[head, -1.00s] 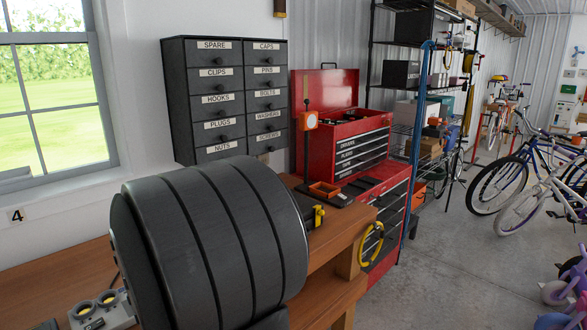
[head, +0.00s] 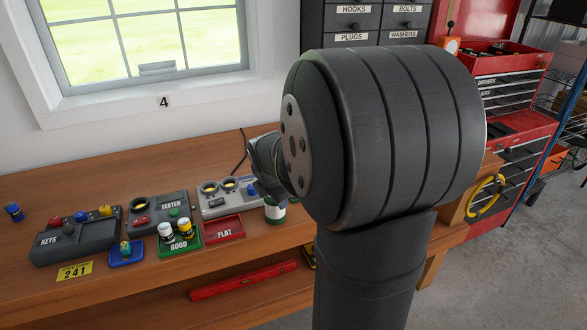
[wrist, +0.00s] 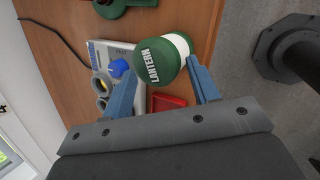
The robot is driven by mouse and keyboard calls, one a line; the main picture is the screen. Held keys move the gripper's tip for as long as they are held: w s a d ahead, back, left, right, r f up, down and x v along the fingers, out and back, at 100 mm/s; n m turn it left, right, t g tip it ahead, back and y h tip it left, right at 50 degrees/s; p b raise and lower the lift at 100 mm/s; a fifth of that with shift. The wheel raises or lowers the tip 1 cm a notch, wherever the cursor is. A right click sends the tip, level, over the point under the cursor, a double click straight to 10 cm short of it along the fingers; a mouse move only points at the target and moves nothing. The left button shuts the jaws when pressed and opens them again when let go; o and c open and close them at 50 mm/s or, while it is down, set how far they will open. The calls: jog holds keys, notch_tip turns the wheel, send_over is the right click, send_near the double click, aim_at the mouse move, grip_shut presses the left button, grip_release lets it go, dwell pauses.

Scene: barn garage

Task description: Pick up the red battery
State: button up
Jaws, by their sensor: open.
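I cannot make out a red battery for certain. A small red piece (head: 57,221) shows on the dark KEYS box (head: 85,240), too small to identify. A red piece (head: 141,221) also lies on the TESTER box (head: 148,205). My gripper (wrist: 165,67) is open in the wrist view, its two blue fingers apart. A green and white cylinder marked LANTERN (wrist: 163,62) appears between or beyond the fingertips; I cannot tell whether they touch it. Its lower part shows beside my arm in the head view (head: 275,211). My arm hides part of the bench.
The green GOOD tray (head: 194,244) holds two small batteries. The red FLAT tray (head: 224,228) looks empty. A grey device with round sockets (head: 215,207), a blue dish (head: 127,258) and a blue piece (head: 14,211) stand on the wooden bench (head: 25,275).

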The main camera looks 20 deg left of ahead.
jog(key=shift+w+d+r+m, duration=0.1)
jog(key=shift+w+r+m, duration=0.15)
jog(key=shift+m, duration=0.25)
jog(key=m, duration=0.1)
jog(key=w+r+m, duration=0.1)
jog(key=m, duration=0.1)
jog(key=w+d+m, duration=0.1)
jog(key=shift+w+r+m+g+h, duration=0.2)
jog(key=shift+r+m+g+h, duration=0.1)
jog(key=shift+r+m+g, duration=0.1)
jog(key=w+a+r+m, duration=0.2)
jog(key=w+r+m, duration=0.2)
jog(key=m, duration=0.7)
jog(key=w+a+r+m, duration=0.3)
jog(key=w+r+m, duration=0.15)
jog(key=m, duration=0.65)
jog(key=shift+h, duration=0.4)
jog(key=x, duration=1.2)
jog(key=shift+w+d, duration=0.1)
jog(key=shift+d, duration=0.1)
jog(key=x, duration=0.5)
jog(key=shift+f, duration=0.25)
jog(key=c, duration=1.1)
jog(key=shift+r, duration=0.15)
jog(key=shift+c, duration=0.2)
